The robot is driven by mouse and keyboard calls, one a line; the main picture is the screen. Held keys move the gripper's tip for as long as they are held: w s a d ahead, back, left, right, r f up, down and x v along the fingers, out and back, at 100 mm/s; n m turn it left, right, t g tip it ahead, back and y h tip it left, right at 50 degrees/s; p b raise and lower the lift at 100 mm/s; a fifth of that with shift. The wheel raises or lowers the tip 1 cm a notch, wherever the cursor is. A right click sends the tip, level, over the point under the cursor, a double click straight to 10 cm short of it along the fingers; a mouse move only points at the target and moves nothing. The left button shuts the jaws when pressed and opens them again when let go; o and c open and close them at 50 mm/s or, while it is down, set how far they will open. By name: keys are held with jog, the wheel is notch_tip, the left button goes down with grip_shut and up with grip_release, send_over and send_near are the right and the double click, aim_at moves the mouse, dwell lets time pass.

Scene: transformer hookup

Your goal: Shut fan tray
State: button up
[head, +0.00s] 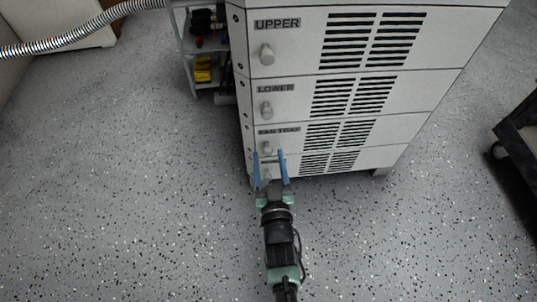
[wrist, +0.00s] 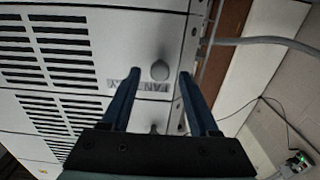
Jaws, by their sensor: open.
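The fan tray (head: 290,140) is a pale grey panel low on the cabinet front, with a FAN TRAY label, dark vent slots and a round knob (head: 267,147). It looks about level with the panels around it; a small gap I cannot tell. My gripper (head: 268,154) is open, its two blue fingers pointing at the knob from the front. In the wrist view the knob (wrist: 160,70) shows between the tips of my gripper (wrist: 158,74), with the label upside down beside it. I cannot tell whether the fingers reach around the knob. Nothing is held.
UPPER (head: 295,45) and LOWER (head: 290,95) panels with knobs sit above the tray, and another vented panel (head: 345,160) below. A shelf with tools (head: 203,70) stands left of the cabinet, a dark cart (head: 520,145) at right. The speckled floor in front is clear.

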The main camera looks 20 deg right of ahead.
jog(key=p+v, duration=0.5)
jog(key=v, duration=0.7)
